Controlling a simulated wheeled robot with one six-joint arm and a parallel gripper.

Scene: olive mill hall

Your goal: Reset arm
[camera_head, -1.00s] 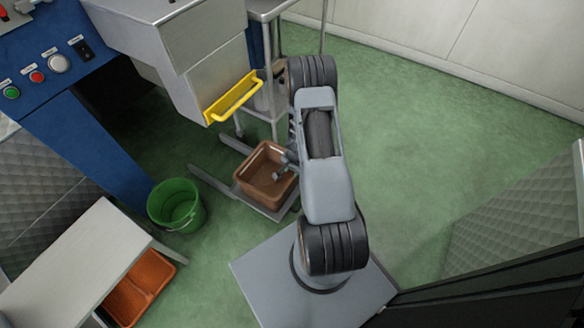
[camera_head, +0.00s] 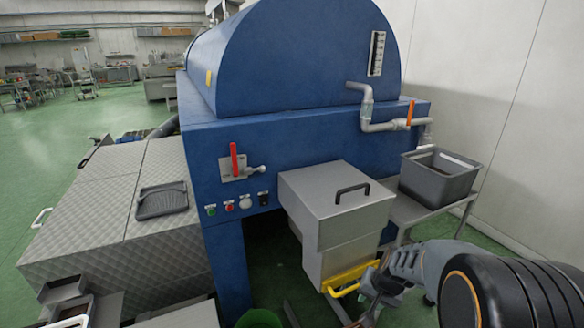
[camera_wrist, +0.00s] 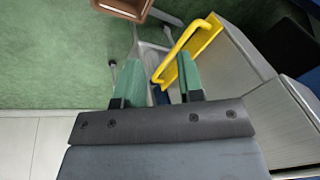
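My arm reaches in from the lower right of the head view, and its gripper end lies close to the yellow handle (camera_head: 352,275), partly hidden by the wrist. In the wrist view my gripper (camera_wrist: 160,74) has its two green-tipped fingers apart, with nothing held between them. The yellow handle also shows in the wrist view (camera_wrist: 178,45), just beyond and partly behind the right finger. I cannot tell whether a finger touches it.
The steel box (camera_head: 330,205) with a black handle fronts the blue machine (camera_head: 290,140). A grey bin (camera_head: 438,175) stands on a steel table at right. A green bucket (camera_head: 258,319) is at the bottom edge. A brown crate (camera_wrist: 125,8) is at the top of the wrist view.

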